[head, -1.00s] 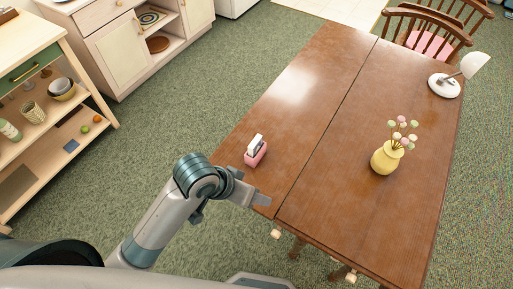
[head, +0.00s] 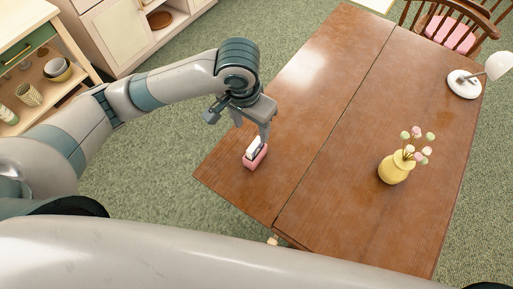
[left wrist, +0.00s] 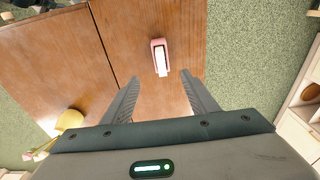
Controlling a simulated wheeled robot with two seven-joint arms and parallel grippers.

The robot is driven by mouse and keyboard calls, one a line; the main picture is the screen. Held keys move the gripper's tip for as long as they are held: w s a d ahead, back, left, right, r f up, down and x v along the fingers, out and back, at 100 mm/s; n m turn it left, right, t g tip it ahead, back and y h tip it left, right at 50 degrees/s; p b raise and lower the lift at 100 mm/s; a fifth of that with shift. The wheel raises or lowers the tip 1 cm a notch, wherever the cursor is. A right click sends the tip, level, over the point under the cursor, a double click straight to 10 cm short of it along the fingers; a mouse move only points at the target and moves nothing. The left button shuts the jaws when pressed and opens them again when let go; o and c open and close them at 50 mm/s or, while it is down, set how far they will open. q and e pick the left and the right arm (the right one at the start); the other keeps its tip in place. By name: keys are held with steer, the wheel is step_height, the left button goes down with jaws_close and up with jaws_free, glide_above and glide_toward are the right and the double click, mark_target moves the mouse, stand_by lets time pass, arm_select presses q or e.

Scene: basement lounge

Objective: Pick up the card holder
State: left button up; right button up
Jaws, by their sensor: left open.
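The card holder (head: 256,157) is a small pink holder with white cards standing in it. It sits on the brown wooden table near its left edge. In the left wrist view the card holder (left wrist: 160,57) lies beyond the fingertips, roughly in line with the gap between them. My right gripper is not in view.
A yellow vase (head: 395,168) with flowers stands on the table's right half, and a white lamp (head: 463,84) stands at the far right. A chair (head: 441,27) is at the far end. Shelves (head: 22,70) stand at the left. The table (head: 330,130) between holder and vase is clear.

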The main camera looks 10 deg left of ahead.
mark_target(254, 146)
arm_select(q)
steer(key=f, duration=0.4)
steer(key=f+p, duration=0.1)
steer(key=f, duration=0.3)
steer(key=w+f+p, duration=0.1)
steer(key=f, duration=0.3)
steer(key=shift+w+d, duration=0.1)
steer(key=shift+d, duration=0.15)
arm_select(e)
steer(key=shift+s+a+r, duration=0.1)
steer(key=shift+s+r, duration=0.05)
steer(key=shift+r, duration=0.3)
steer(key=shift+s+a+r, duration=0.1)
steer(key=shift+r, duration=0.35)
arm_select(q)
steer(key=shift+f, duration=0.1)
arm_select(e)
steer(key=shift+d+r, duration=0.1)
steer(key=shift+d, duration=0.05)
arm_select(q)
steer(key=shift+f, duration=0.25)
steer(key=f+p, duration=0.1)
steer(key=f, duration=0.2)
steer(key=shift+w, duration=0.2)
steer(key=shift+w+f+p, duration=0.1)
steer(key=shift+f+p, duration=0.25)
steer(key=shift+f, duration=0.4)
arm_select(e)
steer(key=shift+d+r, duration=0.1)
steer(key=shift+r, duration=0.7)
